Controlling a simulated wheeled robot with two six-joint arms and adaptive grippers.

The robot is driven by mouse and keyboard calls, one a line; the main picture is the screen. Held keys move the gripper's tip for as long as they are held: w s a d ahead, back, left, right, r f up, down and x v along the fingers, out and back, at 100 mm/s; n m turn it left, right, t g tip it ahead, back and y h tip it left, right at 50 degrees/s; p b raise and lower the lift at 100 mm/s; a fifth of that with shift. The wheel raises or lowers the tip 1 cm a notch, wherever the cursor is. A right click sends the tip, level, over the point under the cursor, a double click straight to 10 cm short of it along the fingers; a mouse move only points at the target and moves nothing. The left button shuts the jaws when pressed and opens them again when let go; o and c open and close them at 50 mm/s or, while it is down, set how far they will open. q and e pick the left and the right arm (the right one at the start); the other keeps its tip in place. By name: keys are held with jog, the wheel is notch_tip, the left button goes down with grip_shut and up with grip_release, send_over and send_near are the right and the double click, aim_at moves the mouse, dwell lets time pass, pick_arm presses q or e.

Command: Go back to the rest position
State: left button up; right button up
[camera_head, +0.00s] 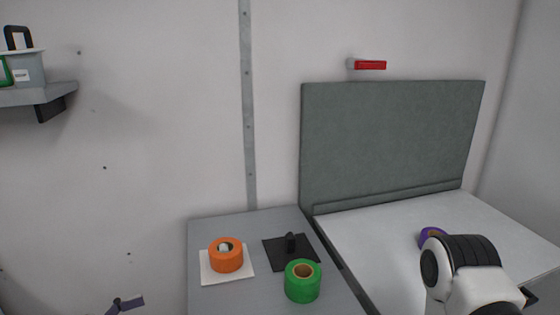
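Part of my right arm (465,285), white with a black ringed joint, shows at the lower right in front of the white table. Its gripper does not show. My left arm and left gripper are out of view. An orange roll (226,256) sits on a white square pad (209,275) on the grey table. A green roll (302,285) stands nearer the front of that table, to the right. A black square base with a short upright post (290,243) lies behind the green roll. A purple roll (430,233) on the white table is partly hidden behind my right arm.
The grey table (207,228) adjoins the white table (370,235), which has a grey-green upright panel (390,140). A red-handled fitting (370,65) is above it. A wall shelf (40,94) is at the upper left. A small purple lever-like part (130,303) shows at the lower left.

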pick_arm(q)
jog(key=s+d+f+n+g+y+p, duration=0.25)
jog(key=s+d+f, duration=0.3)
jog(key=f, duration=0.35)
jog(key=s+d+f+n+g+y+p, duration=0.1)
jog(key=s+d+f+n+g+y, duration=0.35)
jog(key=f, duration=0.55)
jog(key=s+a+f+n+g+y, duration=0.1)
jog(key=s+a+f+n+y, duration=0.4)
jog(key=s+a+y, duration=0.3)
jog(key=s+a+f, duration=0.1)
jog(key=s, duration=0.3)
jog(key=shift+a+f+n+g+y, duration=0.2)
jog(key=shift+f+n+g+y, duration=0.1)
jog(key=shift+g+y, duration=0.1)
pick_arm(e)
jog(key=r, duration=0.4)
jog(key=shift+s, duration=0.35)
